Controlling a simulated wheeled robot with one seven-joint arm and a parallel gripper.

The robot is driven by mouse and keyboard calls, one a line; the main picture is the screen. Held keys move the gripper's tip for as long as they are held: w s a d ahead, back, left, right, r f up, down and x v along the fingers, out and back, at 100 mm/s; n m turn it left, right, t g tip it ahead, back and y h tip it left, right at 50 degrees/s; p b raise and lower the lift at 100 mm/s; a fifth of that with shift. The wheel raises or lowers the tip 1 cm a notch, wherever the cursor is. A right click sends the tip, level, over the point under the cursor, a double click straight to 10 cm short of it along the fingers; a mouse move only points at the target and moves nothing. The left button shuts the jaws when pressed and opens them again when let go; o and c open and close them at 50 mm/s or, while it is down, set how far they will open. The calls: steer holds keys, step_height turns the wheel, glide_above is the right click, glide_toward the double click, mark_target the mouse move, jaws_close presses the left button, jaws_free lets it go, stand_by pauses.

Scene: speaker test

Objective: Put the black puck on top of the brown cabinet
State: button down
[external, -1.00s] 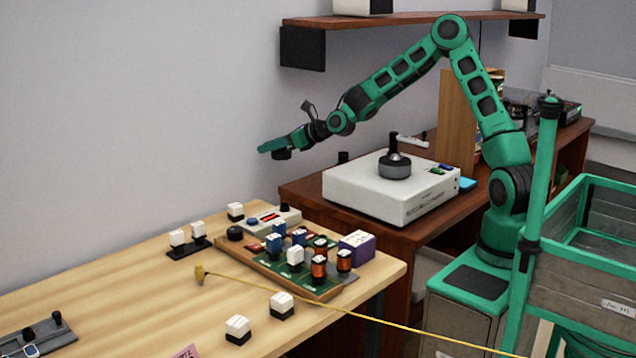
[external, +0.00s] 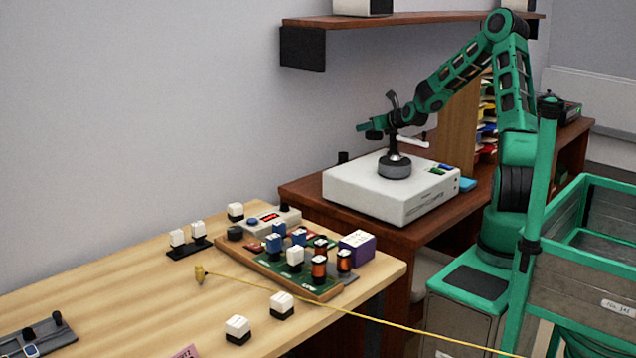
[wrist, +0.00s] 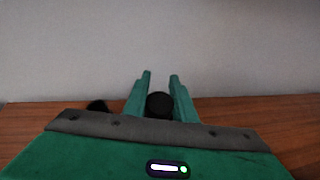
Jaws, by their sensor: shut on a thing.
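My gripper (external: 364,128) is shut on the black puck (external: 374,135), above the back part of the brown cabinet (external: 306,192). In the wrist view the puck (wrist: 160,104) shows as a dark round shape between the two green fingers (wrist: 160,76). The cabinet's brown top (wrist: 28,120) spreads below and behind them. In the external view the puck is in the air, just left of and behind the black-handled device on the white box; the exact gap to the cabinet top cannot be told.
The white box (external: 372,198) with a black-handled device (external: 395,166) takes up much of the cabinet top. A small black object (external: 343,157) stands at its back left. A wall shelf (external: 410,19) hangs above. The wooden table (external: 130,275) holds a board with several components.

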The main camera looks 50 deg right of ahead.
steer(key=s+d+f+m+h, duration=0.1)
steer(key=s+d+m+h, duration=0.1)
steer(key=s+d, duration=0.7)
steer(key=shift+g, duration=0.4)
steer(key=shift+w+d+f, duration=0.3)
steer(key=shift+w+f, duration=0.1)
steer(key=shift+f, duration=1.3)
steer(key=shift+w+d+f, duration=0.3)
steer(key=shift+w+f, duration=0.15)
steer(key=shift+f, duration=1.3)
steer(key=shift+w+d+f, duration=0.3)
steer(key=shift+w+f, duration=0.1)
steer(key=shift+f, duration=1.3)
steer(key=c, duration=1.5)
jaws_free()
steer(key=shift+f, duration=0.1)
steer(key=shift+o, duration=0.2)
steer(key=v, duration=0.5)
step_height(320, 180, up, 7)
steer(key=shift+a, duration=0.1)
